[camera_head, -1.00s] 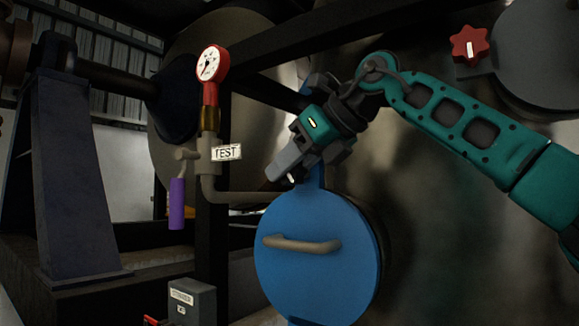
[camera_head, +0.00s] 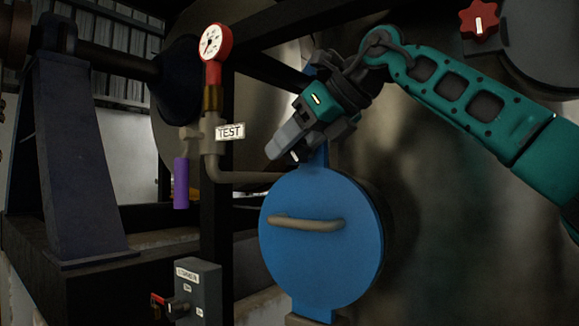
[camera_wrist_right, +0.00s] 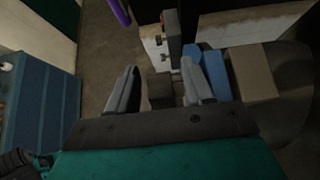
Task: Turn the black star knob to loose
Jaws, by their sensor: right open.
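I cannot make out a black star knob in either view. A red star-shaped knob (camera_head: 479,20) with a pale mark is at the top right of the head view. A small dark part (camera_head: 178,308) on the grey labelled box (camera_head: 200,285) at the bottom is too small to identify. My right gripper (camera_head: 284,150) is above the blue round cover, its fingers pointing down and left. In the wrist view its two fingers (camera_wrist_right: 160,82) are spread apart with nothing between them. My left gripper is not in view.
The blue round cover (camera_head: 315,258) has a tan bar handle (camera_head: 306,223). A red-rimmed gauge (camera_head: 212,42), a TEST tag (camera_head: 230,131) and a purple-handled valve (camera_head: 181,183) sit on a pipe to the left. A dark pedestal (camera_head: 78,160) stands further left.

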